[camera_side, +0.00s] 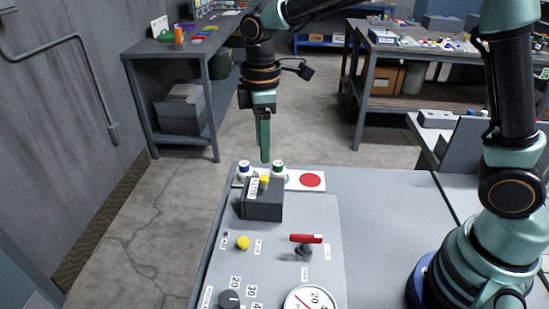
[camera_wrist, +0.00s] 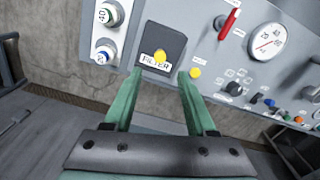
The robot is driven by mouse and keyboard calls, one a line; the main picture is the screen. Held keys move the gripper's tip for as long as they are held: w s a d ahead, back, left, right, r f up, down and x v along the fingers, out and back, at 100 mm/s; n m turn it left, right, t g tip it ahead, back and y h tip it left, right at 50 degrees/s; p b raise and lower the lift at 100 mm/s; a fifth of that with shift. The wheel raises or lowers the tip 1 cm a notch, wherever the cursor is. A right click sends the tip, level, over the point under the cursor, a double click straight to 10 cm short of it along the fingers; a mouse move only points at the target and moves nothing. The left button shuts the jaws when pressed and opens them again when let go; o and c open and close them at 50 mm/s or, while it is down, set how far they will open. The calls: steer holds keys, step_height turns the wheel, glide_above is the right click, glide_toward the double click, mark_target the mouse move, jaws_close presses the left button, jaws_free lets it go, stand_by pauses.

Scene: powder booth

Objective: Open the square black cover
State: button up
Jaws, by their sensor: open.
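The square black cover (camera_side: 262,207) sits on the grey panel in the side view, near the panel's far left corner, and looks closed. It carries a yellow knob (camera_side: 264,180) and a white label. In the wrist view the cover (camera_wrist: 166,38) lies just beyond my fingertips, with its yellow knob (camera_wrist: 160,56) and a label reading "FILTER". My gripper (camera_side: 265,158) points down, above and behind the cover in the side view, apart from it. In the wrist view my gripper (camera_wrist: 160,73) is open, its green fingers either side of the knob's line, with nothing between them.
A blue-topped knob (camera_side: 244,168) and a green-topped knob (camera_side: 278,167) stand close behind the cover. A red-handled lever (camera_side: 305,239), a yellow button (camera_side: 243,243) and a white gauge (camera_side: 311,299) are on the panel nearby. A red disc (camera_side: 311,180) lies flat at the back.

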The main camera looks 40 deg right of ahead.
mark_target(264, 177)
step_height(264, 177, down, 10)
steer(key=shift+r, duration=0.2)
jaws_close()
steer(key=shift+r, duration=0.1)
stand_by(1.4)
